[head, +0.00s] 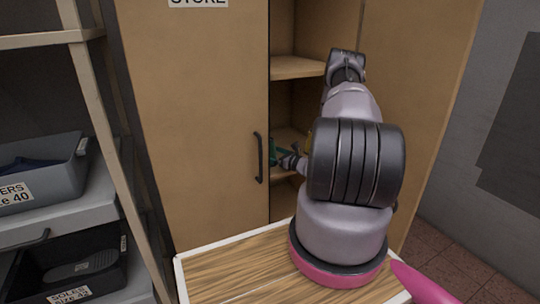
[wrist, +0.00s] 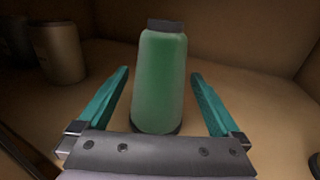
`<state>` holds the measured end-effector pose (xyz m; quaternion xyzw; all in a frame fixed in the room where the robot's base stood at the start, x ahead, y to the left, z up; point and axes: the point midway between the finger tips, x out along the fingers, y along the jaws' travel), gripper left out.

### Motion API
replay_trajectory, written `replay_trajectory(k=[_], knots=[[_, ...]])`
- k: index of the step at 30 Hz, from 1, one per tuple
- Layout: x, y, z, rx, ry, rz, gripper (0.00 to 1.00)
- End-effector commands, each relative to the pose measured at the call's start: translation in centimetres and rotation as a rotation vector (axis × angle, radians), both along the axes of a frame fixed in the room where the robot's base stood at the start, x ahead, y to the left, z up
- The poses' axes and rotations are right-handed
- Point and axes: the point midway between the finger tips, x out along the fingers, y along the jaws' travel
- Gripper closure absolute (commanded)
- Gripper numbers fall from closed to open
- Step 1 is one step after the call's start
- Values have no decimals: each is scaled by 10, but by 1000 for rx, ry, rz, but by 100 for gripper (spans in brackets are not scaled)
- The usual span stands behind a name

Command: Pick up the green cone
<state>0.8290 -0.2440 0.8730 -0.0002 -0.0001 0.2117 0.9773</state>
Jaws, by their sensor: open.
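The green cone (wrist: 160,82) stands upright on a cupboard shelf in the wrist view, with a dark cap on top and a dark base. My gripper (wrist: 160,82) is open, with one teal finger on each side of the cone. Gaps show between the cone and both fingers, so neither appears to touch it. In the head view my gripper (head: 279,150) reaches into the open cupboard (head: 195,130). I cannot make out the green cone there.
A tan cylinder (wrist: 58,52) stands on the shelf to the left of the cone. The cupboard's left door (head: 200,110) with its dark handle (head: 259,158) is close to my arm. A shelf (head: 297,67) lies above.

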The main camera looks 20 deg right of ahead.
Motion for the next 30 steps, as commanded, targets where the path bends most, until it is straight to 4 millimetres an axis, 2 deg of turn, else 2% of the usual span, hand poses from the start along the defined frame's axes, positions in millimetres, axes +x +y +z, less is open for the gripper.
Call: replay_trajectory(k=[4, 5, 6, 8, 12, 19, 23, 26, 30], knots=[[0, 0, 0, 0, 0, 0, 0], [0, 0, 0, 0, 0, 0, 8], [0, 0, 0, 0, 0, 0, 23], [0, 0, 0, 0, 0, 0, 46], [0, 0, 0, 0, 0, 0, 99], [0, 0, 1, 0, 0, 0, 100], [0, 0, 8, 0, -1, 0, 100], [0, -1, 20, -1, -3, 0, 100], [0, 0, 49, -1, -4, 0, 100]])
